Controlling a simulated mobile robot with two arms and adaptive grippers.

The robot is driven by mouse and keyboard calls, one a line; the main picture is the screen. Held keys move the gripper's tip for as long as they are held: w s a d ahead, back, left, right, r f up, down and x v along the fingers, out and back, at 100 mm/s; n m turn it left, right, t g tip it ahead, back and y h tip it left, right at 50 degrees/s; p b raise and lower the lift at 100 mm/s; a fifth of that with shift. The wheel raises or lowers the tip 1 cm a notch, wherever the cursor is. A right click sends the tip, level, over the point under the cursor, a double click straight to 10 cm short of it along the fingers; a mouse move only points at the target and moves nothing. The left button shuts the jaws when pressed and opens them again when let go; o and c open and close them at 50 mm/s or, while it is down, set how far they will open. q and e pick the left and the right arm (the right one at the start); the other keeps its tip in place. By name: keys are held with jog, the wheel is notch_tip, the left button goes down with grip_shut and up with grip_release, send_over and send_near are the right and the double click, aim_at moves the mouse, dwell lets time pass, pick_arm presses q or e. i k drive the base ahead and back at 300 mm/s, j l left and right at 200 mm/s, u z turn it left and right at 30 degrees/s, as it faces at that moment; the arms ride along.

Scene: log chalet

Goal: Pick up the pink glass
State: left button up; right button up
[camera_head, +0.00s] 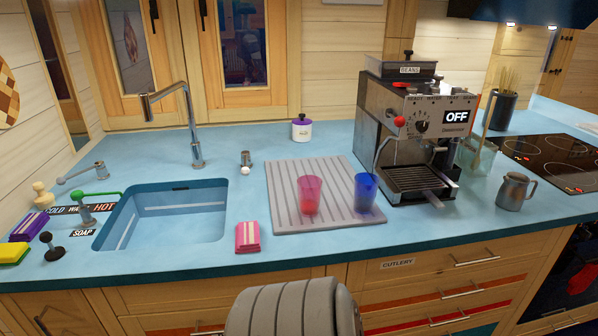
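The pink glass (309,196) is a translucent pinkish-red tumbler standing upright on the grey ribbed drying mat (284,192). A translucent blue glass (365,192) stands upright on the same mat, a short way to its right, apart from it. Neither of my grippers shows in the head view. A rounded grey ribbed part at the bottom centre may be part of my own body; I see no fingers on it.
The sink (165,217) and its faucet (183,115) are left of the mat. The coffee machine (408,135) stands close on the right, with a metal jug (514,190) and stove (550,155) beyond. A folded pink cloth (247,237) lies near the counter's front edge.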

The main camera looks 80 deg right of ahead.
aim_at(309, 197)
jog(key=z, duration=3)
